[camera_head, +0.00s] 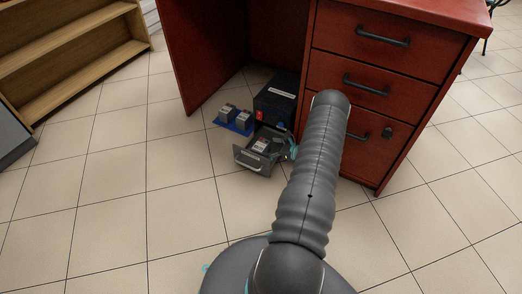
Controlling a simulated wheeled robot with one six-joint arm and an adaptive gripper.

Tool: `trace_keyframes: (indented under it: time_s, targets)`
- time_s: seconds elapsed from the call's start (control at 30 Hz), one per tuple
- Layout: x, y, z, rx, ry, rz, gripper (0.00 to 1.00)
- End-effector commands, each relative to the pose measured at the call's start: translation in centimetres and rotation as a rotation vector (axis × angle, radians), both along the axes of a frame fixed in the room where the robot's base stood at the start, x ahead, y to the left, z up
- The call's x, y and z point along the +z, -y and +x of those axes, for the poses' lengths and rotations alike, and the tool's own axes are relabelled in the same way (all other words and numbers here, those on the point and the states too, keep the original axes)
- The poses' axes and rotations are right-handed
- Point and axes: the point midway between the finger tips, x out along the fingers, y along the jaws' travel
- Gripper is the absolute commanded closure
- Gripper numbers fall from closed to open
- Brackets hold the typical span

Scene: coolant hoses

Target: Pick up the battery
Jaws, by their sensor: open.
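Two small grey block-shaped batteries (235,113) stand on a blue mat (221,124) on the floor, under the red desk. Another grey battery-like block (262,145) with a pale label lies in a pulled-out metal drawer (252,161) in front of a black box (276,98). My gripper (289,149) is small and mostly hidden behind my arm, at the right side of the drawer. It is open and apart from the two blocks on the mat. Whether it touches the drawer or the block in it, I cannot tell.
The red desk (396,75) has drawers with dark handles close by my arm on the right. A wooden shelf (72,62) stands at the upper left. The tiled floor (130,190) is clear at the left and front.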

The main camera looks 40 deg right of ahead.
Motion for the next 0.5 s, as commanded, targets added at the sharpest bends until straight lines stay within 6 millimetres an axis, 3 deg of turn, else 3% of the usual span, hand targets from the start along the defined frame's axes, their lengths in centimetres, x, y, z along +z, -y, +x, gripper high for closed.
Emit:
trace_keyframes:
  time_s: [0.3, 0.5]
  targets:
    - [-1.0, -1.8, 3.5, 0.003, -0.001, 0.000, 0.00]
    - [-1.2, -1.9, 4.3, 0.000, 0.000, 0.000, 0.00]
